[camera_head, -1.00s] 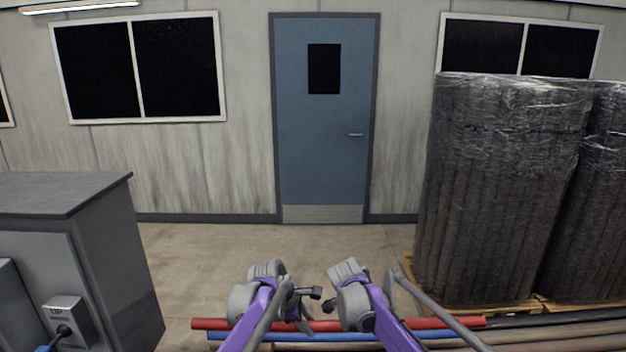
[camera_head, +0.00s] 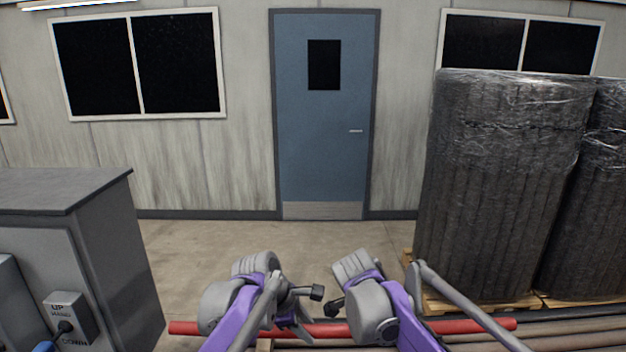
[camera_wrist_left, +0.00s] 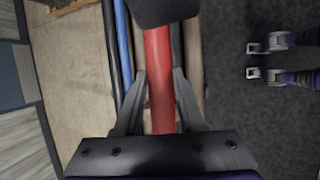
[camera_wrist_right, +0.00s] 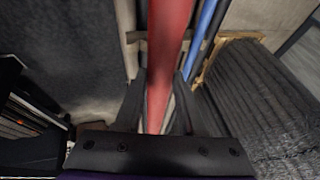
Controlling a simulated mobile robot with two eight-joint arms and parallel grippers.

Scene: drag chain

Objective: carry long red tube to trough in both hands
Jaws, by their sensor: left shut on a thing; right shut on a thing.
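The long red tube (camera_head: 460,326) lies level across the bottom of the head view. Its left end (camera_head: 185,328) and right end both stick out past my arms. My left gripper (camera_head: 303,326) is shut on the tube left of its middle. In the left wrist view the tube (camera_wrist_left: 160,85) runs between my left fingers (camera_wrist_left: 158,112). My right gripper is hidden behind its own wrist in the head view. In the right wrist view its fingers (camera_wrist_right: 158,112) are shut around the tube (camera_wrist_right: 167,50). No trough can be made out.
Blue, black and tan tubes lie below the red one; a blue tube (camera_wrist_left: 124,50) shows in the left wrist view. Wrapped dark tube bundles (camera_head: 500,190) stand on a pallet (camera_head: 480,303) at right. A grey cabinet (camera_head: 110,240) stands at left. Floor ahead towards the door (camera_head: 322,130) is clear.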

